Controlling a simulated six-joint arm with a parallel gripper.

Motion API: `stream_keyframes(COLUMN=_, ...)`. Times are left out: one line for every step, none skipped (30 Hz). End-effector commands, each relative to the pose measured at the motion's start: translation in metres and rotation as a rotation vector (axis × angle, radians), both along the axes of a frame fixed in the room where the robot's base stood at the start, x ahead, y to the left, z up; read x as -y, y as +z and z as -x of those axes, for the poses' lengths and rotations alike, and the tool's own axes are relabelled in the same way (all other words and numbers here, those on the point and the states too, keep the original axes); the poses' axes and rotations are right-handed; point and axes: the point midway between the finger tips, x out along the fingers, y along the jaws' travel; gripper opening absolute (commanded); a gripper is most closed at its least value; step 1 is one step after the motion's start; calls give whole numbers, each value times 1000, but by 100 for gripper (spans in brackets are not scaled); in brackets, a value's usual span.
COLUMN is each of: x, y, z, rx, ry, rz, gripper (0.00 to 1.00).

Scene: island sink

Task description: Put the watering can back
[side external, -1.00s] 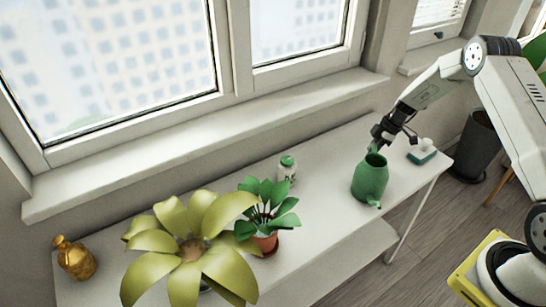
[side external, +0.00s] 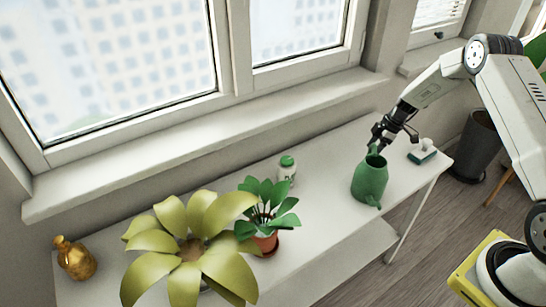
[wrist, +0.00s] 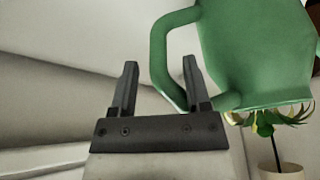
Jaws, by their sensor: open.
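The green watering can (side external: 370,180) stands upright on the right part of the white table, its spout pointing toward the front. My gripper (side external: 377,140) is at the can's back upper side, close to its handle. In the wrist view the can (wrist: 255,50) fills the upper right. Its looped handle (wrist: 158,50) appears between the two open fingers of my gripper (wrist: 160,66). The right finger overlaps the handle's opening in the picture. I cannot tell whether either finger touches the handle.
A teal dish with a white item (side external: 422,152) sits at the table's right end. A green-capped bottle (side external: 287,168), a small potted plant (side external: 267,215), a large yellow-leaved plant (side external: 190,250) and a gold vase (side external: 75,260) stand leftward. The window sill (side external: 200,140) runs behind.

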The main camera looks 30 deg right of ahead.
Motion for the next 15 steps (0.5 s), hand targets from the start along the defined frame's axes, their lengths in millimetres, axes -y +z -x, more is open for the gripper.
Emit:
stream_keyframes(x=2, y=4, z=1, rx=1, ry=-2, rz=1, gripper=61)
stream_keyframes(x=3, y=7, z=1, rx=1, ry=-2, rz=1, gripper=61)
stream_keyframes(x=4, y=11, z=2, rx=2, ry=-2, rz=0, gripper=61)
stream_keyframes(x=6, y=14, z=2, rx=2, ry=-1, rz=0, gripper=61)
stream_keyframes(x=7, y=18, z=3, rx=2, ry=-1, rz=0, gripper=61)
stream_keyframes(x=9, y=23, z=4, rx=2, ry=-1, rz=0, gripper=61)
stream_keyframes(x=10, y=27, z=5, rx=2, ry=-1, rz=1, gripper=61)
stream_keyframes(x=12, y=31, z=6, rx=2, ry=-1, rz=2, gripper=61)
stream_keyframes(x=14, y=37, z=7, rx=2, ry=-2, rz=0, gripper=61)
stream_keyframes(x=16, y=42, z=8, rx=2, ry=-2, rz=0, gripper=61)
stream_keyframes(x=18, y=47, z=9, rx=2, ry=-2, rz=1, gripper=61)
stream_keyframes(x=20, y=53, z=10, rx=2, ry=-2, rz=0, gripper=61)
stream_keyframes(x=22, y=58, z=11, rx=2, ry=-2, rz=0, gripper=61)
stream_keyframes(x=23, y=62, z=12, rx=2, ry=-1, rz=0, gripper=61)
stream_keyframes(x=26, y=68, z=13, rx=2, ry=-1, rz=0, gripper=61)
